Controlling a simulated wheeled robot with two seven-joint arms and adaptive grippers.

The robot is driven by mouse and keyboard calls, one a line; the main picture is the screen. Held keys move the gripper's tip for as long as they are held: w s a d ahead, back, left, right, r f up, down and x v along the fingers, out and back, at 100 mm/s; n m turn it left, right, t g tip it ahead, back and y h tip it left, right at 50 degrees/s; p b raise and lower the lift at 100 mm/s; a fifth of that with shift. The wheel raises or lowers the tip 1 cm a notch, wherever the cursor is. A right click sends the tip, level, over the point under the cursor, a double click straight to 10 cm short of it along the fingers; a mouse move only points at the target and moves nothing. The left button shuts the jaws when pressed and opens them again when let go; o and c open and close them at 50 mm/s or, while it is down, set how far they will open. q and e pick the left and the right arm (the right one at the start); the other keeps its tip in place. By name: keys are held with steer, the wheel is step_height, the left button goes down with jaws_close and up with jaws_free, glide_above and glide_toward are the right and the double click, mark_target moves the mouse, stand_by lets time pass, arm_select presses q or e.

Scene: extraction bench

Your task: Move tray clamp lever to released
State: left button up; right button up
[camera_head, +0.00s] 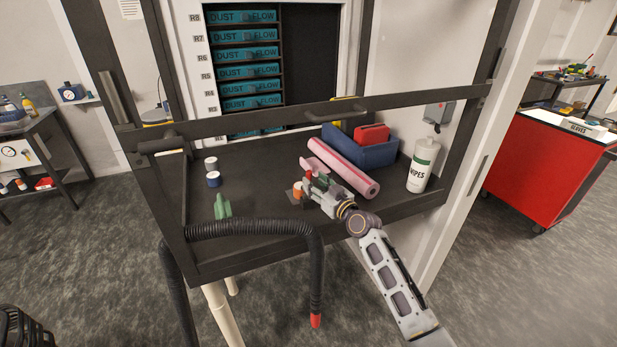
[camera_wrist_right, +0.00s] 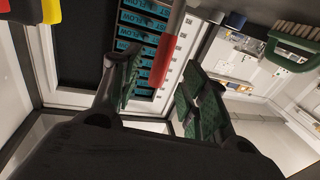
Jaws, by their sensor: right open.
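My right gripper (camera_head: 318,186) is over the dark tray (camera_head: 255,178), next to a small clamp with red parts (camera_head: 308,174), partly hidden by the gripper. In the right wrist view, my right gripper (camera_wrist_right: 160,80) is open, its two green-padded fingers spread. A lever with a grey rod and red grip (camera_wrist_right: 164,62) shows in the gap between the fingers. I cannot tell whether either finger touches it. My left gripper is not in view.
A pink roll (camera_head: 343,168), a blue bin (camera_head: 372,150) and a wipes canister (camera_head: 422,164) crowd the tray's right side. A black hose (camera_head: 255,226) crosses the front edge. The tray's middle is clear.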

mark_target(311, 179)
steer(key=shift+x, duration=2.3)
jaws_close()
